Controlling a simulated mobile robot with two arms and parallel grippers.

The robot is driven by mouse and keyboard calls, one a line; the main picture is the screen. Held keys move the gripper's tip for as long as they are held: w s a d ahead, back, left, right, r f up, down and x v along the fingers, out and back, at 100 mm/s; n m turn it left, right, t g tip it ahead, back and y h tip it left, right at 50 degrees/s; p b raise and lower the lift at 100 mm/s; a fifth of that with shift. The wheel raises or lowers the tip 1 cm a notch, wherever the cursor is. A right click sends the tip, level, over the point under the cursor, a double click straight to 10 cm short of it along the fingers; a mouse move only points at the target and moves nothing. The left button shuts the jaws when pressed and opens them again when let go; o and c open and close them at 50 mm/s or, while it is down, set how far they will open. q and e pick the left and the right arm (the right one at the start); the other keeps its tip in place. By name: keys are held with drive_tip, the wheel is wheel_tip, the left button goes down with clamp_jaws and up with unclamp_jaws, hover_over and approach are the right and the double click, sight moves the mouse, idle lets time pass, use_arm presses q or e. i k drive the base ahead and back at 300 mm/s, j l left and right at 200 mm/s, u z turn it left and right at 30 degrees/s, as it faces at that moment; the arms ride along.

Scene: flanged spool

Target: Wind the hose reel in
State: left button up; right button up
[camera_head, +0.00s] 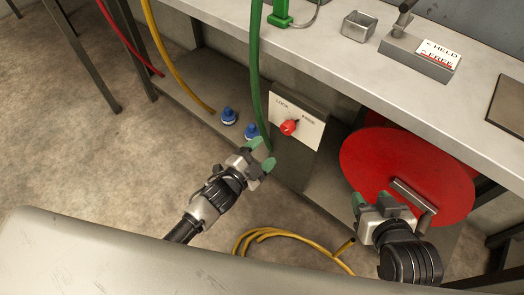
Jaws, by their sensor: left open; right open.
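A red hose reel disc (385,165) sits under the bench on the right, with a grey metal crank handle (412,196) on its face. My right gripper (378,200) is open at the lower left of the disc, close to the handle; I cannot tell whether it touches it. My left gripper (262,158) is open and empty, just left of a post with a LOCK/FREE plate (292,113). The red knob (289,127) on that plate is in the middle. A green hose (254,70) hangs down behind my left gripper.
A yellow hose (270,232) lies coiled on the floor between my arms. Blue fittings (228,116) stand on the low shelf. On the bench (325,50) are a small metal box (358,26) and a lever block with a HELD/FREE label (437,54).

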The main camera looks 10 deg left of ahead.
sight(438, 188)
drive_tip(key=z, duration=1.25)
drive_tip(key=j+u, duration=0.2)
